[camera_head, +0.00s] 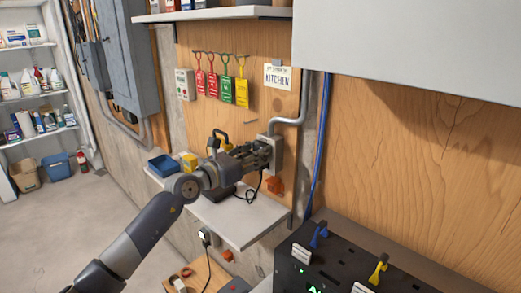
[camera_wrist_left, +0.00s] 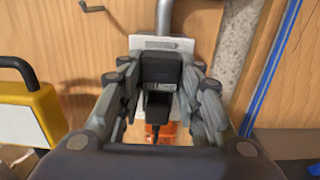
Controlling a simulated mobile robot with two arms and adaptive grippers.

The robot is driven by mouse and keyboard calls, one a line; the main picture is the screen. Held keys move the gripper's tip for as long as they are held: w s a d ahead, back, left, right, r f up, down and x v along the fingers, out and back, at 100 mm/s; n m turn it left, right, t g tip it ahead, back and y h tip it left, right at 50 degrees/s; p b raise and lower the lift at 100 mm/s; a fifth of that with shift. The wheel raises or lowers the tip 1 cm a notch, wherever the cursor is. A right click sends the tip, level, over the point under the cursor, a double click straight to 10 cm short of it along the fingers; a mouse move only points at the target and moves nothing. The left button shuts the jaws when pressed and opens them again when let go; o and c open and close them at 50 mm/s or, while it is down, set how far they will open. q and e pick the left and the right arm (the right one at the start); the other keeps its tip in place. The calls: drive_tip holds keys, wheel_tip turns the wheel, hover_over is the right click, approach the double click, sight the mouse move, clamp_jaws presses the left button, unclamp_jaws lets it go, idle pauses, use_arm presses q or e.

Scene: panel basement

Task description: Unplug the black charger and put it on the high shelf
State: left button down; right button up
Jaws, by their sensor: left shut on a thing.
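The black charger (camera_wrist_left: 160,75) sits at the wall outlet (camera_wrist_left: 143,43), which is a light plate under a grey conduit. My left gripper (camera_wrist_left: 161,88) has its fingers on both sides of the charger and is shut on it. In the head view my left gripper (camera_head: 262,155) reaches the outlet box (camera_head: 277,150), and a black cable hangs below it. Whether the charger's prongs are in the outlet cannot be told. A high shelf (camera_head: 215,14) is on the wall above the hanging tags. My right gripper is not in view.
A lower white shelf (camera_head: 255,222) is below the outlet, with a blue bin (camera_head: 163,166) and yellow items. Colored tags (camera_head: 227,88) hang on the panel. A large grey cabinet (camera_head: 410,45) juts out at upper right. A black unit (camera_head: 325,255) stands at lower right.

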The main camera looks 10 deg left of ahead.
use_arm(q)
drive_tip(key=shift+p+v, duration=1.25)
drive_tip(key=shift+v, duration=1.75)
